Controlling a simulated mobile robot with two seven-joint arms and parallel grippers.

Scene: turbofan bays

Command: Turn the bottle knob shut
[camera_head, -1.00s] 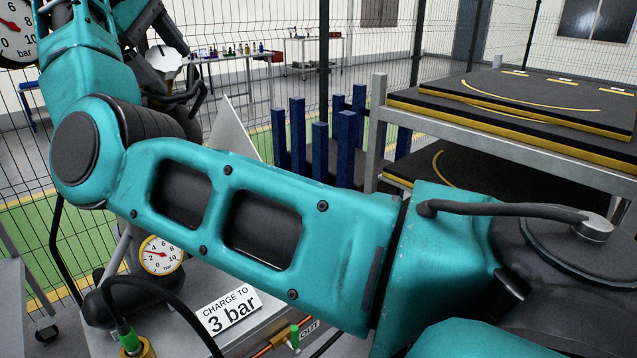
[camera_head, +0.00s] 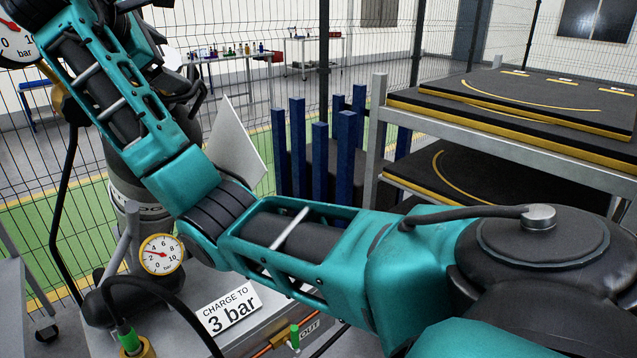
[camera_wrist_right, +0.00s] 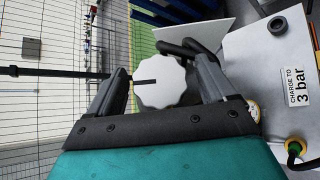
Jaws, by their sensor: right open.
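The pale, scalloped bottle knob (camera_wrist_right: 160,82) sits between the two fingers of my right gripper (camera_wrist_right: 158,86) in the right wrist view. The gripper is open, one finger on each side of the knob, with narrow gaps visible. Contact deeper down cannot be told. In the head view the right gripper (camera_head: 180,78) is at the upper left, and it and the forearm mostly hide the knob (camera_head: 172,58). A dark grey cylinder, seemingly the bottle (camera_head: 125,180), stands behind my forearm. My left gripper is not in view.
A small dial gauge (camera_head: 161,254) and a "CHARGE TO 3 bar" sign (camera_head: 229,307) are on the grey bench. A larger gauge (camera_head: 14,42) is at the top left. Blue posts (camera_head: 298,140) and a shelf with black mats (camera_head: 520,95) stand behind. A tilted white panel (camera_head: 236,145) is nearby.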

